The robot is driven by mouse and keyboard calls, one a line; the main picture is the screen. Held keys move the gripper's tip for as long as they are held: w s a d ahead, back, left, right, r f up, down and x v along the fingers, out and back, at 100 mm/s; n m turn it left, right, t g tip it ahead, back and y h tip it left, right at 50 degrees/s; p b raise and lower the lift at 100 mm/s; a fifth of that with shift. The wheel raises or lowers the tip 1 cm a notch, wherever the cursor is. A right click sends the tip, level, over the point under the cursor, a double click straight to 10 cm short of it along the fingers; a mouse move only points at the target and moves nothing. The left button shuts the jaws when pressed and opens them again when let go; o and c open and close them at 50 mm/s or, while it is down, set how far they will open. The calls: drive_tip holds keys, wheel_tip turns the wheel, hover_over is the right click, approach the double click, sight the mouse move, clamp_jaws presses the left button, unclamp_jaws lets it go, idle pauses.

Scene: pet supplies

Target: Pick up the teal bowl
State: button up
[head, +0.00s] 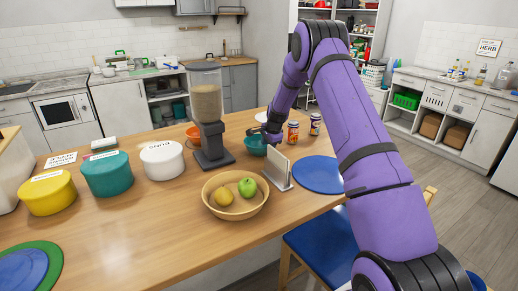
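The teal bowl (255,147) is small and stands on the wooden table, just right of the feed dispenser. My purple arm reaches over the table from the right. My gripper (268,136) is small and dark in this view. It is at the bowl's right rim, partly overlapping it in the picture. I cannot tell whether it touches the bowl or whether its fingers are open or shut. The white upright board in front hides part of the bowl's right side.
The dispenser (208,115) stands close left of the bowl. A white board on a stand (277,168), a blue round mat (318,175) and two jars (293,132) are near. A fruit bowl (235,207) is in front; several lidded canisters (107,176) stand left.

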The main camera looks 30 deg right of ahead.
drive_tip(key=shift+x, duration=1.75)
clamp_jaws()
